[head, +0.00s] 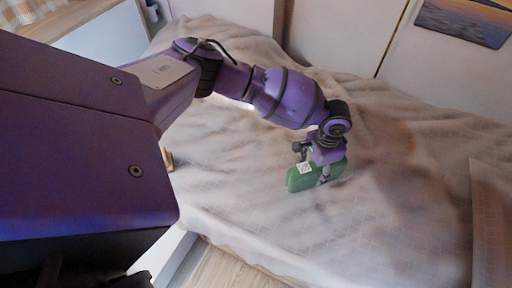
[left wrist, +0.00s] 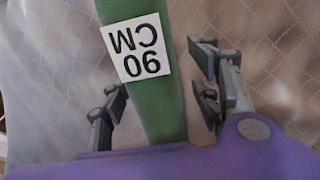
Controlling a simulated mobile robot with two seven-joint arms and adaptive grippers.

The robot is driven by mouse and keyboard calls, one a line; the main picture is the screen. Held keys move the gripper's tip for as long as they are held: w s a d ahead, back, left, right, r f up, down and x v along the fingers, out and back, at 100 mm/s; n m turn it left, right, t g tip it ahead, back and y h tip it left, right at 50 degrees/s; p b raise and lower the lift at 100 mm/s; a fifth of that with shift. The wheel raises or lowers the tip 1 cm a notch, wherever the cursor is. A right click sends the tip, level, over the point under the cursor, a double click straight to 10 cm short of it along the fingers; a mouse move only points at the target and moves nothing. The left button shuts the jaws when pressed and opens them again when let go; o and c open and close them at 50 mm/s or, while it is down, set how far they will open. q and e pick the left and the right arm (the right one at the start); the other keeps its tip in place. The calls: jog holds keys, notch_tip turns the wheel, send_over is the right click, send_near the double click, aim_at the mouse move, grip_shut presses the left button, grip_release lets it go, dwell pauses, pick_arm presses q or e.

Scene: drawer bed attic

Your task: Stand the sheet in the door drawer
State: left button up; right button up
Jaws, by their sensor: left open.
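The sheet (head: 302,179) is a green folded bundle with a white label, lying on the bed in the head view. My left gripper (head: 318,174) points down at it from above, with a finger against its near side in the picture. In the left wrist view the sheet (left wrist: 160,105) runs between the two fingers, and its label reads "90 CM". The fingers stand apart with a gap on each side, so the left gripper is open around the sheet. My right gripper is not in view. I cannot make out the door drawer.
The bed (head: 400,215) has a pale quilted cover with wide free room around the sheet. A pillow or folded cover (head: 492,220) lies at the right edge. White wall panels stand behind. A strip of wooden floor (head: 225,268) shows below the bed's front edge.

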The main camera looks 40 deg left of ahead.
pick_arm(q)
jog(key=f, duration=0.3)
jog(key=shift+w+d+f, duration=0.15)
jog(key=shift+d+f, duration=0.05)
jog(key=shift+d, duration=0.05)
grip_shut()
jog(key=shift+r, duration=0.1)
